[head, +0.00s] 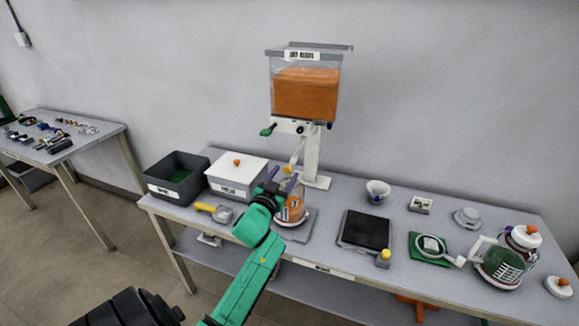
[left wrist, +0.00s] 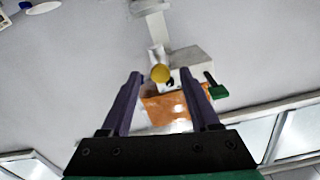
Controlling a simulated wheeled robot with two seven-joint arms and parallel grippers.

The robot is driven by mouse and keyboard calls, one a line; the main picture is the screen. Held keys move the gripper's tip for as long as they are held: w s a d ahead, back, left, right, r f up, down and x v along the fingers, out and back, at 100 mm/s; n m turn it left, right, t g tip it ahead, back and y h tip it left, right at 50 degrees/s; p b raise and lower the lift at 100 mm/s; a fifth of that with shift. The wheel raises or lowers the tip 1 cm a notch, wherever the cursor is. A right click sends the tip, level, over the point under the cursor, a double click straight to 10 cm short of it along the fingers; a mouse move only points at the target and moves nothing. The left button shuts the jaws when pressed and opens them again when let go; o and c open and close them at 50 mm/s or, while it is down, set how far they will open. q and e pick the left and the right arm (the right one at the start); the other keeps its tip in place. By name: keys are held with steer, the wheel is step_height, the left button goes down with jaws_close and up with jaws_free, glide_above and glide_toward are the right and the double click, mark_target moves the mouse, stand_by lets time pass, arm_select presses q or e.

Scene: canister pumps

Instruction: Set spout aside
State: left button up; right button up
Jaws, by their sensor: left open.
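The spout (head: 296,153) is a thin white tube angling down from the valve under the orange-filled hopper, with a yellow ball at its lower end. In the left wrist view the spout's yellow tip (left wrist: 160,73) appears between the fingertips, with the white tube behind it. My left gripper (head: 281,179) has its purple fingers open just below the spout, with nothing visibly clamped. It also shows in the left wrist view (left wrist: 162,76). I cannot tell whether a finger touches the spout. My right gripper is not in view.
The hopper (head: 305,95) stands on a white post. An orange-labelled jar (head: 293,208) sits below it, partly behind my gripper. A dark grey bin (head: 170,188) and a white lidded box (head: 238,187) are left. A black-topped scale (head: 366,230) and glass jug (head: 500,262) are right.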

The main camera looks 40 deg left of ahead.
mark_target(287, 171)
arm_select(q)
steer(key=x, duration=0.3)
steer(key=shift+w, duration=0.15)
jaws_close()
stand_by(1.2)
